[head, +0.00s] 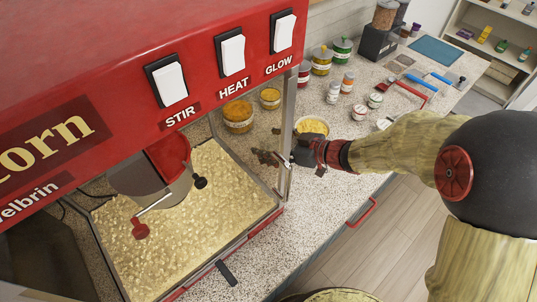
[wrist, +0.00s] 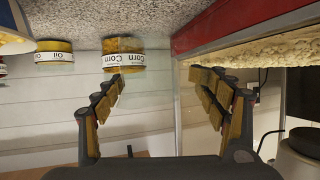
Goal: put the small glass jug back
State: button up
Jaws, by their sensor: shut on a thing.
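My gripper (head: 278,159) is beside the front right post of the popcorn machine, above the speckled counter. In the wrist view my gripper (wrist: 158,88) has its fingers well apart, with a faint, clear shape between them. I take this to be the small glass jug (wrist: 150,110), held between the pads; its outline, handle and contents are hard to make out. In the head view I cannot pick out the jug.
The red popcorn machine (head: 240,60) fills the left, with popcorn inside. A corn jar (head: 238,117) and a smaller jar (head: 270,98) stand behind its post. A yellow-filled container (head: 312,126) is near my gripper. Bottles and red-handled tools (head: 412,92) crowd the counter (head: 310,210) farther back.

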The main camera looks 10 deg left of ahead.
notch_tip(320, 180, down, 4)
jog(key=shift+f+b, duration=0.1)
jog(key=shift+b, duration=0.8)
jog(key=shift+s+a+f+b, duration=0.15)
jog(key=shift+s+b, duration=0.05)
jog(key=shift+b, duration=0.1)
jog(key=shift+f, duration=0.15)
jog(key=o, duration=1.5)
jog(key=shift+r, duration=0.25)
jog(key=p+v, duration=0.4)
jog(key=v, duration=0.8)
